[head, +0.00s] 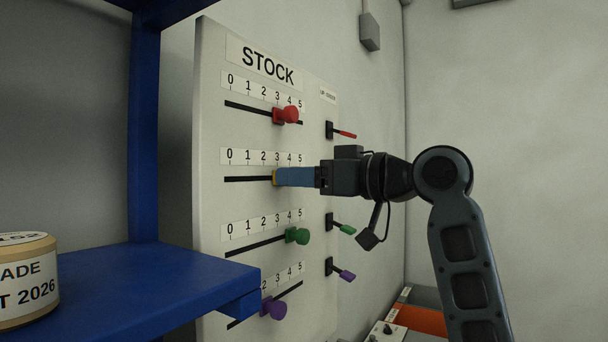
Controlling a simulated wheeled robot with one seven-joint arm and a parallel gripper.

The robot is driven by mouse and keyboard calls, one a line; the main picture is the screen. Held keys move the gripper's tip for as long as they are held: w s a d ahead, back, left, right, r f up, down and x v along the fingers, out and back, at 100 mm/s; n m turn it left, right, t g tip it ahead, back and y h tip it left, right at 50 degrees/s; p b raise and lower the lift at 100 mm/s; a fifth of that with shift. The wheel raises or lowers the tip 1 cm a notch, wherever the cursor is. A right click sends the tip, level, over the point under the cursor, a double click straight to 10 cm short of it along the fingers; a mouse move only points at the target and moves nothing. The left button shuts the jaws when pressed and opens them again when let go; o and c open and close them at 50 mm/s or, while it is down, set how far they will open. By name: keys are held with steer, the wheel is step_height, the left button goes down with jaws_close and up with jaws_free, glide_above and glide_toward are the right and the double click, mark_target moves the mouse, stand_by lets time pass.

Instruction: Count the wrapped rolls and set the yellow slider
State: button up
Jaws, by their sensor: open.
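A pale STOCK board (214,130) stands upright with several slider rows marked 0 to 5. In the second row, a small yellow part of the yellow slider (275,178) shows near the 3 mark; the rest is hidden by my gripper. My gripper (280,177) reaches in from the right, its blue fingers at the yellow slider. It is open; whether the fingers touch the knob I cannot tell. A tan roll (28,285) with a printed label, partly cut off by the frame, sits on the blue shelf (150,285) at the lower left. No other rolls show.
The red slider (289,114) is near 3, the green slider (298,236) near 4. The purple slider (273,308) is lower, its scale partly hidden by the shelf corner. Small red (346,134), green (347,229) and purple (347,275) levers stick out at the board's right.

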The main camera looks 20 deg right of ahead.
steer(key=shift+c, duration=0.4)
jaws_close()
